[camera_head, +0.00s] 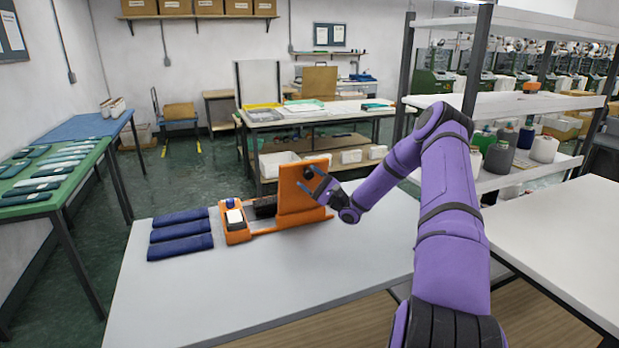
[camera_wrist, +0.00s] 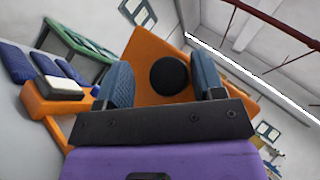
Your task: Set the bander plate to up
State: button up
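The bander plate (camera_head: 292,202) is an orange panel standing upright at the right end of an orange frame on the grey table. A round black knob (camera_wrist: 169,74) sits on its face, and the plate fills the middle of the wrist view (camera_wrist: 158,50). My gripper (camera_head: 317,182) is at the plate's right side, facing the knob. In the wrist view its two blue-grey fingers are apart, with the knob showing between them. They are not closed on it. I cannot tell whether the fingertips touch the plate or how far they reach past the knob.
The orange bander base (camera_head: 237,236) carries a white-topped block (camera_head: 234,217) and a blue knob (camera_head: 230,202). Several dark blue rolls (camera_head: 180,235) lie to its left. The front of the grey table (camera_head: 230,295) is clear. A shelf with yarn cones (camera_head: 498,155) stands at right.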

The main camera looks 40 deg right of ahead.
jog(key=shift+r, duration=0.1)
jog(key=shift+s+d, duration=0.15)
jog(key=shift+d, duration=0.05)
jog(key=v, duration=1)
jog(key=shift+f, duration=0.3)
jog(key=shift+s, duration=0.1)
